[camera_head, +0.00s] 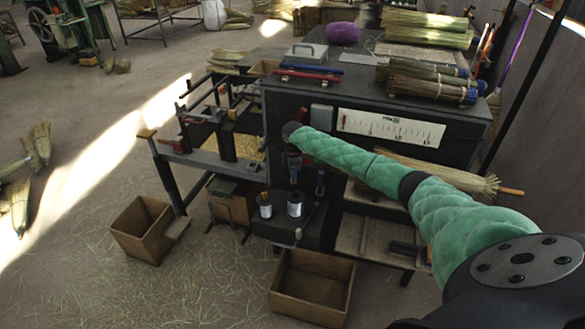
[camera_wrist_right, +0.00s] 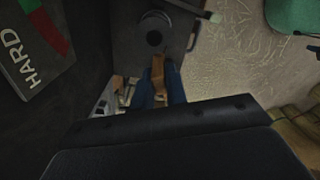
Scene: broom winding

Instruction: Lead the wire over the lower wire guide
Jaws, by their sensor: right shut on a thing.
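My right gripper (camera_head: 293,178) hangs point-down at the end of my green-sleeved arm, by the left front corner of the dark bench. In the right wrist view its blue fingers (camera_wrist_right: 157,92) are shut on a brown, wood-like piece (camera_wrist_right: 158,72). Beyond that piece is a dark round spool-like thing (camera_wrist_right: 153,30) on a grey shelf. Two small cylinders, a left one (camera_head: 265,205) and a right one (camera_head: 295,203), stand on the low dark shelf below the gripper. I cannot make out the wire or the lower wire guide. My left gripper is out of view.
The dark bench (camera_head: 290,108) stands behind the gripper, with a white scale panel (camera_head: 390,127) on its front. An open crate (camera_head: 312,285) and another crate (camera_head: 143,228) sit on the straw-strewn floor.

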